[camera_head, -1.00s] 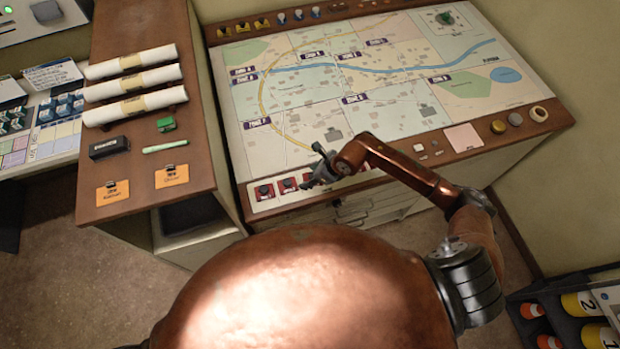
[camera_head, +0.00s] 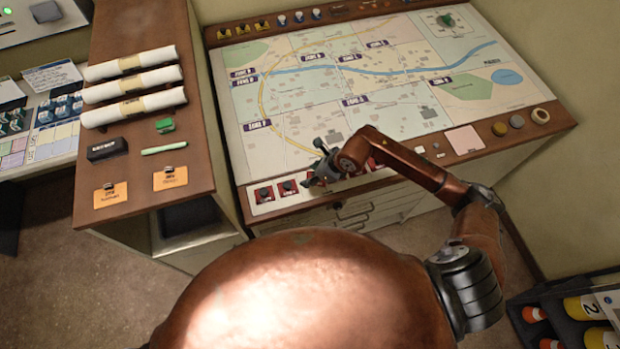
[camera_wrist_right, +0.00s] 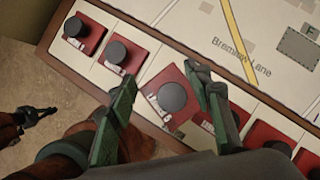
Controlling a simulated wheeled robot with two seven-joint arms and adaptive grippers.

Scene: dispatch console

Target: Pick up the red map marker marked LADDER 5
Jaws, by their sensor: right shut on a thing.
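Red map markers with dark round knobs stand in a row on the pale strip along the front edge of the map table. My right gripper (camera_head: 314,165) is over this row. In the right wrist view, my right gripper (camera_wrist_right: 165,82) has one finger on each side of a red marker (camera_wrist_right: 172,97) and is shut on it. The print on its label is too small to read, and I cannot tell whether it is clear of the strip. Two red markers (camera_wrist_right: 84,33) (camera_wrist_right: 124,54) stand to its left, others to its right. My left gripper (camera_wrist_right: 35,115) shows small at the left edge, its jaws unclear.
The map board (camera_head: 410,105) fills the table behind the row. Neighbouring markers stand close to the right fingers. A brown shelf (camera_head: 200,150) with rolled papers (camera_head: 135,82) stands left. A dark rack (camera_head: 530,300) is at lower right.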

